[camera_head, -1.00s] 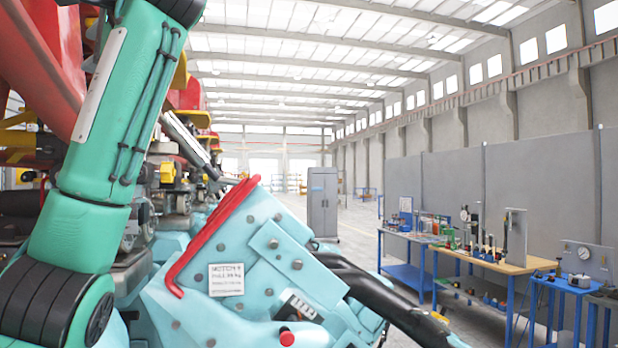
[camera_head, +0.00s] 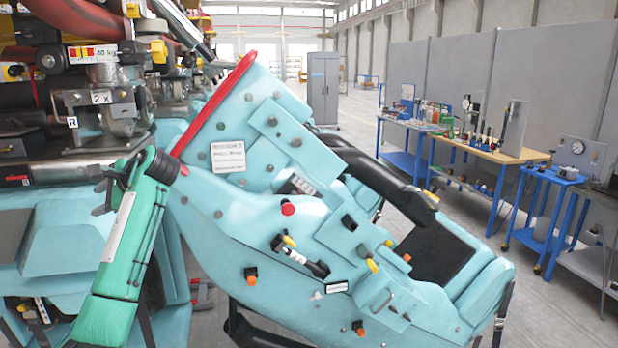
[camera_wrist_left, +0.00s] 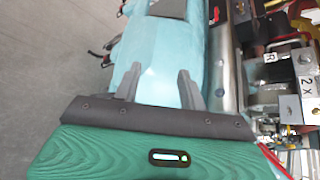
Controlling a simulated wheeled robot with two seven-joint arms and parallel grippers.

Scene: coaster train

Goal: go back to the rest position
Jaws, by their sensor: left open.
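My left gripper (camera_head: 103,190) is in the head view at the left, at the upper end of my green forearm, in front of the coaster train (camera_head: 255,210). In the left wrist view my left gripper (camera_wrist_left: 162,82) has its two grey fingers apart, with nothing between them. Past the fingers lies a light-blue panel of the train (camera_wrist_left: 165,60); I cannot tell whether they touch it. My right gripper is in neither view.
The train's metal wheel assembly (camera_head: 105,110) and red bar (camera_head: 212,112) are close to my left gripper. Blue workbenches (camera_head: 470,150) with tools stand along the right wall. A grey cabinet (camera_head: 323,88) stands behind. Grey floor (camera_wrist_left: 55,90) is open at the left of the wrist view.

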